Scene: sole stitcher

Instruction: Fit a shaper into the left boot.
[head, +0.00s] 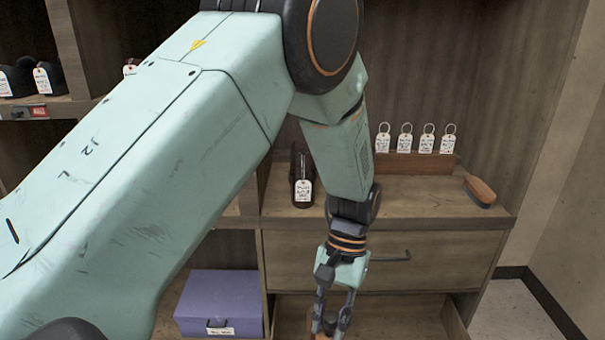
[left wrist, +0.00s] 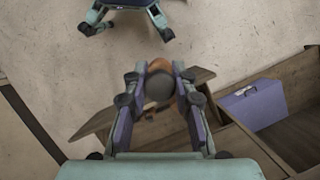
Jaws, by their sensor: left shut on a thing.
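My left gripper (head: 332,318) is low in front of the cabinet, over the open drawer. It is shut on a brown wooden thing with a dark rounded end, probably a shaper (left wrist: 158,84), which shows between the fingers in the left wrist view. In the head view only a small brown part of it shows at the bottom edge. A dark boot (head: 303,167) with a white tag stands on the counter, left of my forearm and partly hidden by it. I cannot read whether it is the left one. My right gripper is not in view.
An open wooden drawer (head: 425,312) lies under a closed drawer (head: 440,252). On the counter are a rack (head: 415,164) with several tags and a brush (head: 480,190). A purple box (head: 218,300) sits lower left. Dark shoes (head: 48,76) are on the left shelf.

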